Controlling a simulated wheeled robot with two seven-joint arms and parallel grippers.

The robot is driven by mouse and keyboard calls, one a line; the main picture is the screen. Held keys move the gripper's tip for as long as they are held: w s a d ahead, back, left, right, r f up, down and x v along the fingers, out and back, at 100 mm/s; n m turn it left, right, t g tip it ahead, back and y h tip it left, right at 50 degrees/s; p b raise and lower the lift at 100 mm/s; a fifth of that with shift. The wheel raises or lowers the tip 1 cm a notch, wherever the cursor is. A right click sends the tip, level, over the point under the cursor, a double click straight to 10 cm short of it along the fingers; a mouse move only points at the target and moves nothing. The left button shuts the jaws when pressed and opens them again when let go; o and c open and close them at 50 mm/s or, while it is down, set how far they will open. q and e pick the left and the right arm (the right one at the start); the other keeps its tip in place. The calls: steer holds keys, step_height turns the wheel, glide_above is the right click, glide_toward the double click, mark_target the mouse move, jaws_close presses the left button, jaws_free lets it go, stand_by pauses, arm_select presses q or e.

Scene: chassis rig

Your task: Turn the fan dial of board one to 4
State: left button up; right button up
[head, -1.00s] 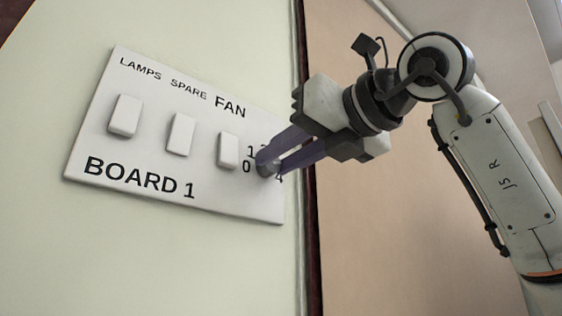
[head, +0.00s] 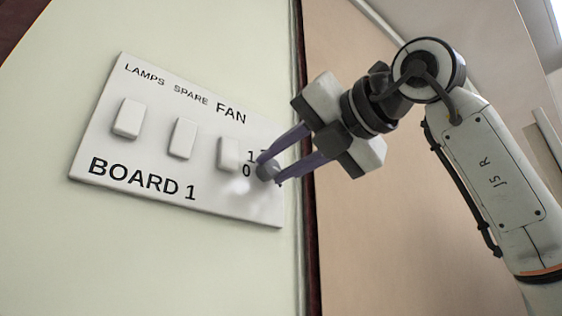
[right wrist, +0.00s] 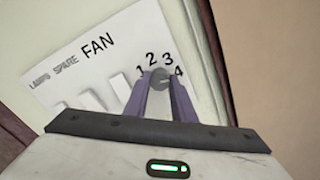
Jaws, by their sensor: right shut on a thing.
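Board one (head: 235,203) is a white panel on the pale wall, marked LAMPS, SPARE, FAN and BOARD 1. The fan dial (head: 267,172) is a small grey knob at its right end, beside the numbers 0 and 1. My right gripper (head: 269,168) is shut on the dial, with its purple fingers on either side of it. In the right wrist view the dial (right wrist: 160,77) sits between the fingertips, with 1, 2, 3 and 4 showing around it. The dial's pointer cannot be made out. My left gripper is not in view.
Three white rocker switches, such as the lamps switch (head: 128,118), spare switch (head: 183,138) and fan switch (head: 229,153), stand left of the dial. A dark vertical frame edge (head: 309,230) runs just right of the board.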

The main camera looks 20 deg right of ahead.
steer(key=shift+a+f, duration=0.1)
steer(key=shift+f, duration=0.05)
steer(key=o, duration=1.1)
steer(key=shift+c, duration=0.2)
steer(key=shift+s+d, duration=0.3)
steer(key=shift+s, duration=0.2)
steer(key=b+v, duration=0.1)
steer(key=v, duration=0.8)
steer(key=shift+s, duration=0.15)
